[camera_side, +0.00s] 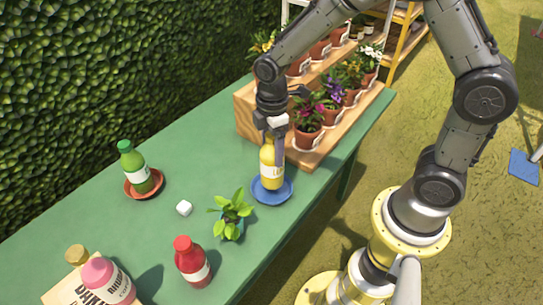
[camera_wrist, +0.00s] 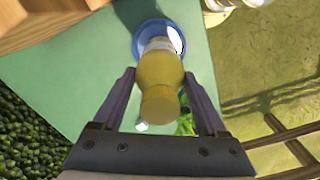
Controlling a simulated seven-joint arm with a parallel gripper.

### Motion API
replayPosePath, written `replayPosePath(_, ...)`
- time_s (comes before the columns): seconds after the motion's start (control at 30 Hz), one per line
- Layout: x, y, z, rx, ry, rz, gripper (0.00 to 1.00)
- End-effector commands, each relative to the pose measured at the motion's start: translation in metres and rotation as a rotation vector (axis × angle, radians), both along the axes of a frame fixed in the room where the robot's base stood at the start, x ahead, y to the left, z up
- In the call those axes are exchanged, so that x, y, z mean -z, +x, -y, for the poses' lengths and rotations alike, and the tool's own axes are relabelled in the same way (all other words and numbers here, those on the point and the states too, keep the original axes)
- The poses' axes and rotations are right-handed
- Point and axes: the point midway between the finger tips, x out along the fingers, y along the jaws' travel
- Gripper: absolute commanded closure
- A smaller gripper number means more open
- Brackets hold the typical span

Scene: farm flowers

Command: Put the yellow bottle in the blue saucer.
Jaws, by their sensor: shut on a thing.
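The yellow bottle (camera_side: 267,172) stands upright over the blue saucer (camera_side: 271,192) in the side view; whether its base touches the saucer I cannot tell. My gripper (camera_side: 274,139) is shut on the bottle from above. In the wrist view the yellow bottle (camera_wrist: 160,80) is between the two fingers of my gripper (camera_wrist: 160,88), its cap toward the camera. The blue saucer (camera_wrist: 158,32) shows behind its far end, partly hidden by the bottle.
A wooden stand (camera_side: 322,148) with potted flowers is close behind the saucer.

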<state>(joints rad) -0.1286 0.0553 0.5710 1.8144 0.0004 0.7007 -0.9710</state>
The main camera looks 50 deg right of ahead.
Motion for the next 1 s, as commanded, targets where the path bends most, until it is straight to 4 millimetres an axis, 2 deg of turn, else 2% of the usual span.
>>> replayPosePath(0.23,0.030,0.003,0.000,0.000,0.000,0.000,1.00)
replayPosePath(0.67,0.036,0.003,0.000,0.000,0.000,0.001,1.00)
replayPosePath(0.7,0.037,0.002,0.000,0.000,0.000,-0.001,0.23)
replayPosePath(0.83,0.037,0.002,0.000,0.000,0.000,0.000,0.00)
replayPosePath(1.0,0.036,0.002,0.000,0.000,0.000,-0.001,0.00)
